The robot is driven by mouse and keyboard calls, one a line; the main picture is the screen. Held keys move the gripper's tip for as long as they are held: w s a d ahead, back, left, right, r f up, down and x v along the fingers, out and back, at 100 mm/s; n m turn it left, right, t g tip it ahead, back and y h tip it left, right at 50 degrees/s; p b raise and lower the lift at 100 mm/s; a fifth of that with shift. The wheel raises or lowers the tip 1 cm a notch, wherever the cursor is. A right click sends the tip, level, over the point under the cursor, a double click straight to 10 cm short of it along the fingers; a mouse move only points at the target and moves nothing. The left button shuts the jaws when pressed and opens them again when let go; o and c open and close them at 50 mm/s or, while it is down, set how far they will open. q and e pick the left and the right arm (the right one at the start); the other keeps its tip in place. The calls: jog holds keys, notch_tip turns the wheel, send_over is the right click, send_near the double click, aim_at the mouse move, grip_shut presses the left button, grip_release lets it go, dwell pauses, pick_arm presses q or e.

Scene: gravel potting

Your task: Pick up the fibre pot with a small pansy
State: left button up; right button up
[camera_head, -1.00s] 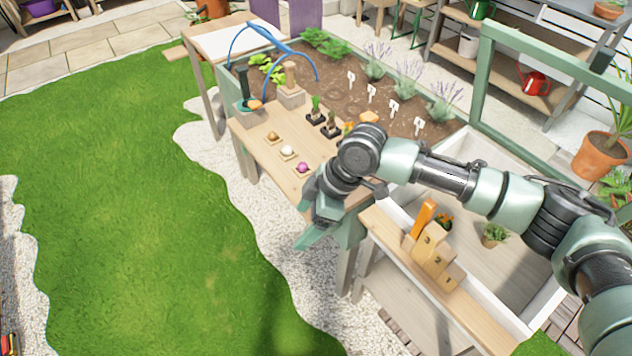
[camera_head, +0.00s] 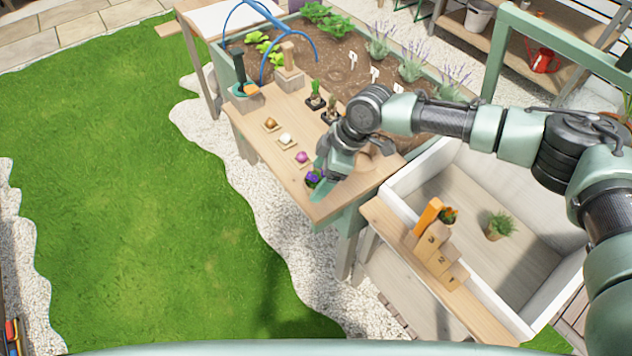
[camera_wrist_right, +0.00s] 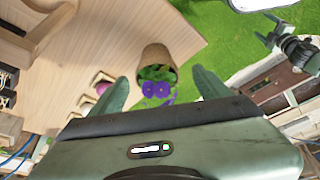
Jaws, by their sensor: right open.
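The fibre pot (camera_wrist_right: 157,60) is brown and holds a small pansy with purple flowers (camera_wrist_right: 155,89). It stands on the wooden shelf near its edge. In the head view only the purple pansy (camera_head: 313,179) shows; the pot is mostly hidden by my right gripper (camera_head: 323,182). In the right wrist view my right gripper (camera_wrist_right: 162,90) is open, with one finger to each side and the pot and flowers in line with the gap. I cannot tell whether the fingers touch it. My left gripper (camera_wrist_right: 272,35) shows small at the upper right of the wrist view.
Bulbs on small trays, such as the purple one (camera_head: 302,158), stand close by on the wooden shelf (camera_head: 262,148). Lawn lies left.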

jog(key=shift+w+a+f, duration=0.15)
jog(key=shift+a+f, duration=0.1)
jog(key=shift+f, duration=0.4)
jog(key=shift+w+a+f, duration=0.1)
jog(key=shift+a+f, duration=0.05)
jog(key=shift+f, duration=0.25)
pick_arm(q)
jog(key=shift+w+r, duration=0.15)
jog(key=shift+w, duration=0.5)
pick_arm(e)
jog(key=c, duration=1.5)
